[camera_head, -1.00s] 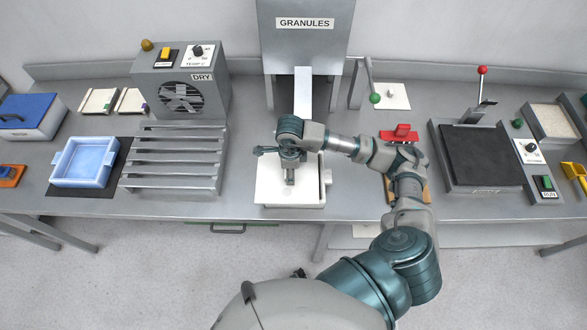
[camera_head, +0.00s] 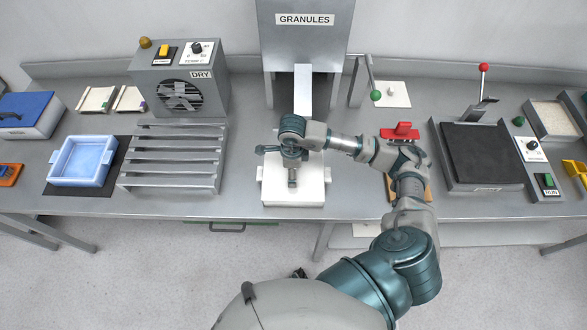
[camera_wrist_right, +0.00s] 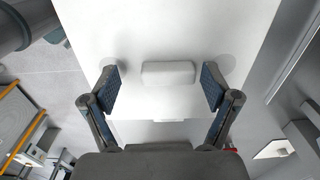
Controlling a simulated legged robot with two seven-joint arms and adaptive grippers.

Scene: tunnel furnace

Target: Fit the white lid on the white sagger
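The white sagger (camera_head: 327,174) stands on the bench below the hopper, with a lug showing on each side. The flat white lid (camera_head: 311,190) lies over its top and looks roughly lined up with it. My right gripper (camera_head: 292,183) is right above the lid, pointing down. In the right wrist view, the lid's bar-shaped handle (camera_wrist_right: 168,73) lies between the fingers of my right gripper (camera_wrist_right: 160,80), with a gap on each side. My arm hides part of the lid's back edge in the head view. My left gripper is not in view.
The granules hopper (camera_head: 303,45) with its chute stands behind the sagger. A slatted rack (camera_head: 172,160) and a blue tray (camera_head: 83,162) are to the left. A red-handled block (camera_head: 400,132) and a black-plated press (camera_head: 481,157) are to the right.

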